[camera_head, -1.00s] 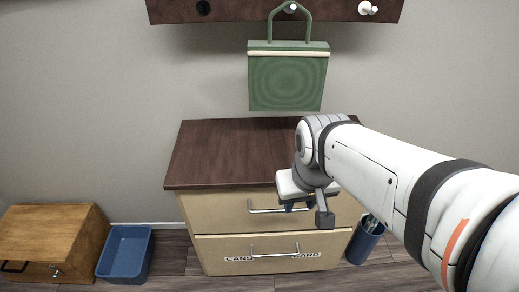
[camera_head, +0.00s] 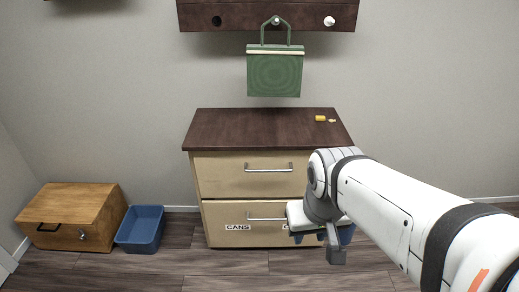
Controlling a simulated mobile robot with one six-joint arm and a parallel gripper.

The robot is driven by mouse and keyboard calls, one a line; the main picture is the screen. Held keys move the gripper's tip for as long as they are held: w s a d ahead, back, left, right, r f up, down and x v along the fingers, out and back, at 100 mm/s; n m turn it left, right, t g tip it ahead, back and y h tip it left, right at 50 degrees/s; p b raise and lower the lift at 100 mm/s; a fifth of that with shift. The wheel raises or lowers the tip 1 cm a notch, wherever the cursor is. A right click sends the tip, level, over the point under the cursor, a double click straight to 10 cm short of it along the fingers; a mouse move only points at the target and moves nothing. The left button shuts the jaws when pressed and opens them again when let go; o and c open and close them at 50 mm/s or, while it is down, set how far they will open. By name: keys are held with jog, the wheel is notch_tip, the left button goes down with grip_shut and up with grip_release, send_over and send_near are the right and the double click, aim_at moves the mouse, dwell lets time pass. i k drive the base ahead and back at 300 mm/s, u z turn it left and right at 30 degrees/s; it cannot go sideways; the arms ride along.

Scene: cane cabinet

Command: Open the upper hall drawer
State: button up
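The cabinet has a dark brown top (camera_head: 255,125) and two light wood drawers. The upper drawer (camera_head: 220,178) is shut, with a silver bar handle (camera_head: 268,169) in its upper middle. The lower drawer (camera_head: 222,212) is also shut; its label "CANS" shows at the left, and my arm hides its right part. Its bar handle (camera_head: 265,217) is partly covered. My gripper (camera_head: 308,238) is in front of the lower drawer's right side, below and right of the upper handle and apart from it.
A yellow item (camera_head: 320,118) lies on the cabinet top at the right. A green bag (camera_head: 274,75) hangs from a wall rack (camera_head: 245,18). A wooden box (camera_head: 70,212) and a blue bin (camera_head: 141,230) stand left. Another blue container (camera_head: 347,234) is partly behind my arm. Floor before the cabinet is clear.

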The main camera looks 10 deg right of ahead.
aim_at(229, 174)
jog(key=u, duration=0.45)
jog(key=i, duration=0.9)
jog(key=z, duration=0.1)
